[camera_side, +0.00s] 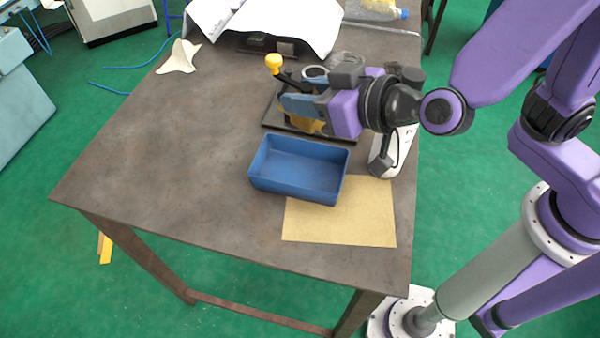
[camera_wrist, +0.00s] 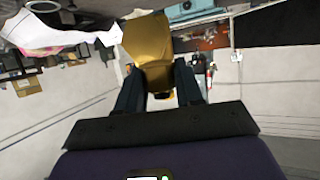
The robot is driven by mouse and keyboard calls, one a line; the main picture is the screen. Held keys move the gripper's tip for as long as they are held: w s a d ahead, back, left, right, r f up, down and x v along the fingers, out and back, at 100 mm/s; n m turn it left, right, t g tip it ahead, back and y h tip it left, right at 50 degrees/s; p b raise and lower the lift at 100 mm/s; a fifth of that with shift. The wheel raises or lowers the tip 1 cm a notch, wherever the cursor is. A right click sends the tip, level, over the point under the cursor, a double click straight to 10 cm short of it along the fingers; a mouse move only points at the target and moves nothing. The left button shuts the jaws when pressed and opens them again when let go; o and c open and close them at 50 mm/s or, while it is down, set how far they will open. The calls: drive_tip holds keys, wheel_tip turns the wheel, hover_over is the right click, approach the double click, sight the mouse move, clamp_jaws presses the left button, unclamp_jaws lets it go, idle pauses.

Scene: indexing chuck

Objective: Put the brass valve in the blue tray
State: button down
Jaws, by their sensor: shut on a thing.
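The brass valve (camera_wrist: 147,42) is between my gripper's two dark fingers in the wrist view, and its far end sticks out beyond them. My gripper (camera_side: 290,103) is shut on it, reaching in from the right over the chuck's dark base plate (camera_side: 272,127) in the side view. A little of the brass (camera_side: 308,125) shows below the fingers there. My gripper and wrist hide most of the chuck, so I cannot tell whether the valve still touches it. The blue tray (camera_side: 262,178) stands in front of the chuck, upright and empty.
A lever with a yellow knob (camera_side: 274,64) rises at the chuck's left. White sheeting (camera_side: 290,22) covers things at the back.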

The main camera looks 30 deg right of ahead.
hover_over(305, 179)
drive_tip(key=shift+f, duration=7.45)
drive_tip(key=shift+f, duration=0.1)
drive_tip(key=c, duration=0.7)
unclamp_jaws()
drive_tip(key=shift+s, duration=0.1)
